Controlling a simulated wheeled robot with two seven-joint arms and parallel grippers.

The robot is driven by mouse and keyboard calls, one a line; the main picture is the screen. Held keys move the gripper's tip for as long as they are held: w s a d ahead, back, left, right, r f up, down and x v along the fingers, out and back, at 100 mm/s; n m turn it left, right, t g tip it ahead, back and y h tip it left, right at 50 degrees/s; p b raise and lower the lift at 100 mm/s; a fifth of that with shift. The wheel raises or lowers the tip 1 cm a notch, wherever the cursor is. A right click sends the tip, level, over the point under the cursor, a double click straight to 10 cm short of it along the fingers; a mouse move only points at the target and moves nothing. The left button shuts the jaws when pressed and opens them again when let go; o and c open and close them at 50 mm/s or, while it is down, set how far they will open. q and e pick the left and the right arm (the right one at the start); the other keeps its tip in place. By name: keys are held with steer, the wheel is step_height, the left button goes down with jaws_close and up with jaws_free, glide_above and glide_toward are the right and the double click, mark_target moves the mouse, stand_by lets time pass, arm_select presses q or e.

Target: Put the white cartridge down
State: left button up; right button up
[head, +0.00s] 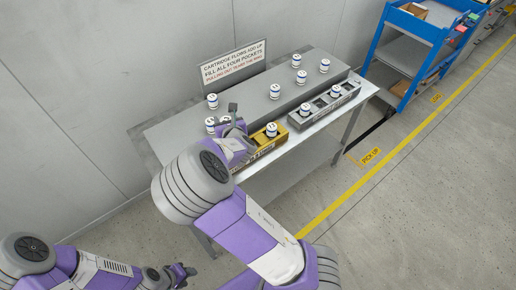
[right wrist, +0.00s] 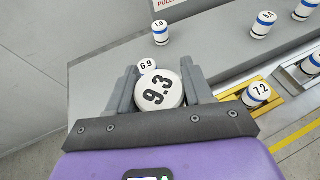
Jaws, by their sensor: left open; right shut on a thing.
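My right gripper (right wrist: 158,76) is shut on a white cartridge (right wrist: 160,91) marked 9.3, with one grey finger on each side of it. In the head view my right gripper (head: 234,119) is over the near-left part of the bench, beside the yellow rack (head: 281,139). I cannot tell whether the held cartridge touches the bench top. A cartridge marked 6.9 (right wrist: 147,65) stands just beyond it, partly hidden. A cartridge marked 7.2 (right wrist: 256,95) sits in the yellow rack. My left gripper (head: 182,273) is open and empty, low at the bottom left, away from the bench.
Several blue-banded white cartridges stand on the raised grey surface, including one marked 1.9 (right wrist: 160,33). A grey rack (head: 322,107) to the right holds two cartridges. A sign (head: 233,63) stands behind the bench. A blue shelf cart (head: 409,50) is at the upper right.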

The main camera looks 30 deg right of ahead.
steer(key=d+f+m+g+h, duration=0.1)
steer(key=d+f+m+h, duration=0.2)
steer(key=d+f, duration=0.5)
steer(key=b, duration=0.2)
glide_above(251, 138)
steer(key=s, duration=0.2)
steer(key=f, duration=0.3)
steer(key=shift+w+a+f, duration=0.2)
steer(key=shift+a+f, duration=0.15)
steer(key=shift+f, duration=2.25)
steer(key=shift+a+f+b, duration=0.1)
steer(key=shift+b, duration=0.2)
steer(key=o, duration=0.7)
steer(key=shift+f, duration=0.15)
steer(key=o, duration=0.4)
steer(key=shift+o, duration=0.2)
